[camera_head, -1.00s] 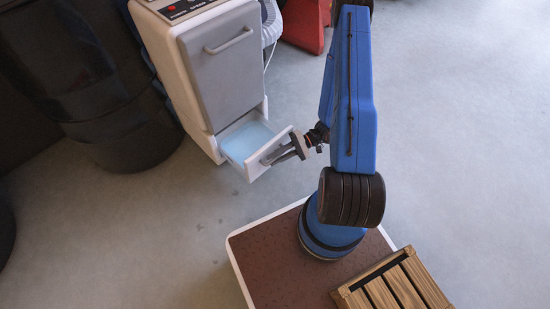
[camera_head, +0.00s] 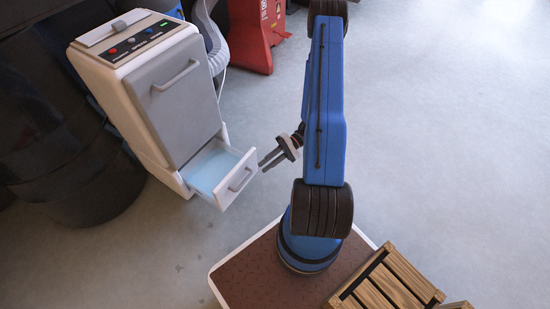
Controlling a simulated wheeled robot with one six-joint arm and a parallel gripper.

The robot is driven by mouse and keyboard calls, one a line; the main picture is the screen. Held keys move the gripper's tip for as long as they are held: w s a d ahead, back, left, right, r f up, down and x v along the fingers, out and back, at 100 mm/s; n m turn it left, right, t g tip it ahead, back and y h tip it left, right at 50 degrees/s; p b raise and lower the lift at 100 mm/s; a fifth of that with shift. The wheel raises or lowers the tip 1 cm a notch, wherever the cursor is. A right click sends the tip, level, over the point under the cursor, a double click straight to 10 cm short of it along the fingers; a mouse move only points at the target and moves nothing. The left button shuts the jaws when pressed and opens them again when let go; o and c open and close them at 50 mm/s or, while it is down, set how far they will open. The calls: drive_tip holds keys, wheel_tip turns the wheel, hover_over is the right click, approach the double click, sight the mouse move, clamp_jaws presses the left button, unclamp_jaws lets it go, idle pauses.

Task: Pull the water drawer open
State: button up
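The water drawer (camera_head: 238,181) sits at the bottom of a white and grey cabinet machine (camera_head: 172,100) at the left of the view. The drawer stands pulled out, and light-blue water (camera_head: 208,170) shows inside it. Its front carries a grey bar handle (camera_head: 240,180).
Dark barrels (camera_head: 65,135) stand at the left beside the machine. A red stand (camera_head: 254,35) is behind it. A wooden crate (camera_head: 395,285) rests on my base at the lower right. The grey floor at the right is clear.

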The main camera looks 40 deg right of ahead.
drive_tip(key=shift+v, duration=2.45)
drive_tip(key=w+a+r+n+g+h, duration=0.15)
drive_tip(key=a+r+h, duration=0.25)
drive_tip(key=r, duration=1)
drive_tip(key=a+r+n+g+h, duration=0.25)
drive_tip(key=r+h, duration=0.25)
drive_tip(key=r, duration=0.9)
drive_tip(key=s+a+r+n+t+h, duration=0.1)
drive_tip(key=s+a+r+t+h, duration=0.2)
drive_tip(key=s+r, duration=0.5)
drive_tip(key=s+a+r+n+t+h, duration=0.1)
drive_tip(key=s+a+r+t+h, duration=0.2)
drive_tip(key=s+a+r+t, duration=0.2)
drive_tip(key=shift+s+a+r+n+t+h, duration=0.45)
drive_tip(key=shift+s+r, duration=1.2)
drive_tip(key=shift+r, duration=2.15)
